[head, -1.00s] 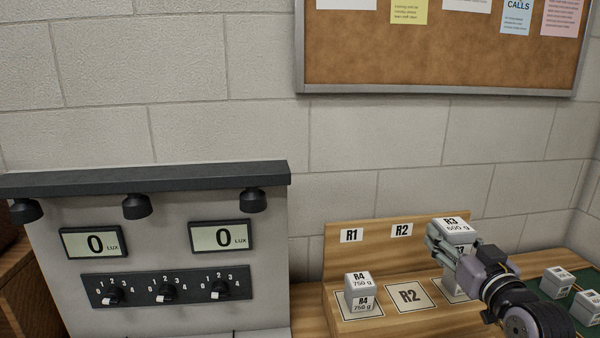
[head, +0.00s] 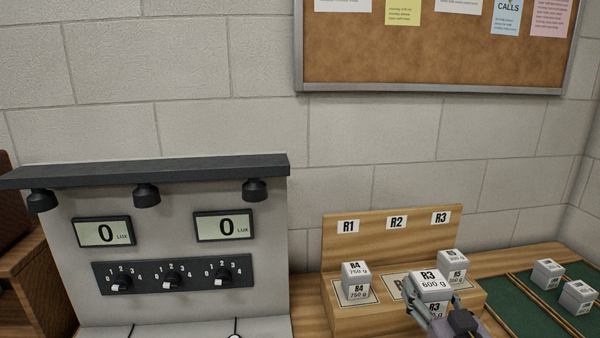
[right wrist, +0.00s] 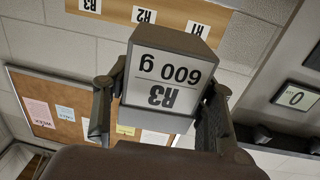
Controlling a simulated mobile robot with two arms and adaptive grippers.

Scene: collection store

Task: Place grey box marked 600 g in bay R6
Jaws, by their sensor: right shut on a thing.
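Bay R6 does not show in any view. My left gripper is not in view.
The wooden rack (head: 335,258) has labels R1, R2 and R3. A box marked R4 750 g (head: 356,280) stands in the R1 bay and a box marked R5 (head: 453,262) in the R3 bay. Green trays with boxes (head: 546,274) lie right. A lux panel (head: 180,240) stands left.

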